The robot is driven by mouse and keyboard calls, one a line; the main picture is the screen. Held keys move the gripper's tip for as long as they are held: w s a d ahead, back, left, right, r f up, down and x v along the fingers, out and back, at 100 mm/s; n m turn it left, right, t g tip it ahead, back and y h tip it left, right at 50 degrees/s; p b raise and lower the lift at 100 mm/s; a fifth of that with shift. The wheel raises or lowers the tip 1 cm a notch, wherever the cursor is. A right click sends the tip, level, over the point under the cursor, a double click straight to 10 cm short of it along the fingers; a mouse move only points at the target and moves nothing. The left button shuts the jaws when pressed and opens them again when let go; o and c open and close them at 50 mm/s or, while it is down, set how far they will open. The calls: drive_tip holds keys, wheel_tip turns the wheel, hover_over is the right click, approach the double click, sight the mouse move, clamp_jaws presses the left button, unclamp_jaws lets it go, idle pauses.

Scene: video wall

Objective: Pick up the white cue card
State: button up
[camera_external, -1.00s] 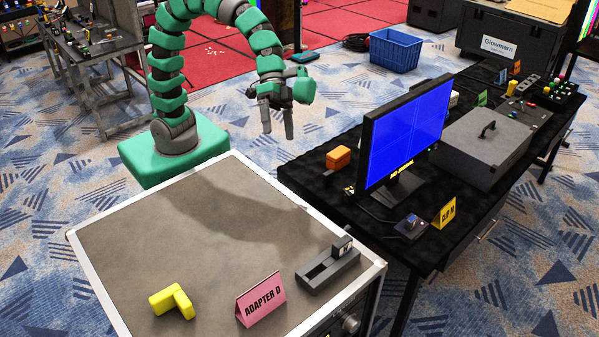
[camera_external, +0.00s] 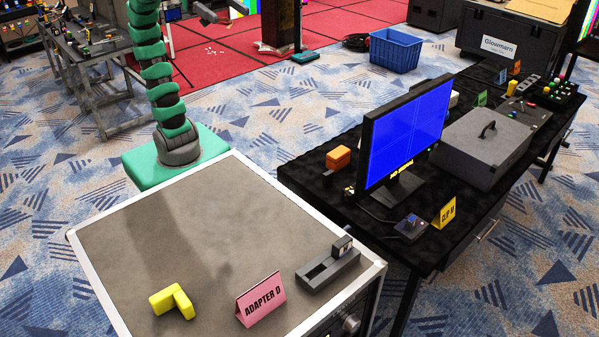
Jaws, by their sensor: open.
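I cannot make out a white cue card in this view. The cards that show are a pink tent card reading "ADAPTER D" (camera_external: 260,300) on the near case top, a yellow card reading "CLIP M" (camera_external: 445,213) on the black table, and small green (camera_external: 482,99) and blue (camera_external: 502,76) cards farther back. My green arm rises from its base at the left and leaves the frame at the top. My gripper cannot be made out; it seems to be beyond the top edge.
The grey case top (camera_external: 200,225) holds a yellow angled piece (camera_external: 172,301) and a dark grey holder (camera_external: 328,266). A blue-screened monitor (camera_external: 405,135), an orange block (camera_external: 338,158) and a grey box (camera_external: 483,145) stand on the black table. A blue crate (camera_external: 396,52) sits on the floor.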

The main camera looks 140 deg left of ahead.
drive_tip(key=c, duration=0.3)
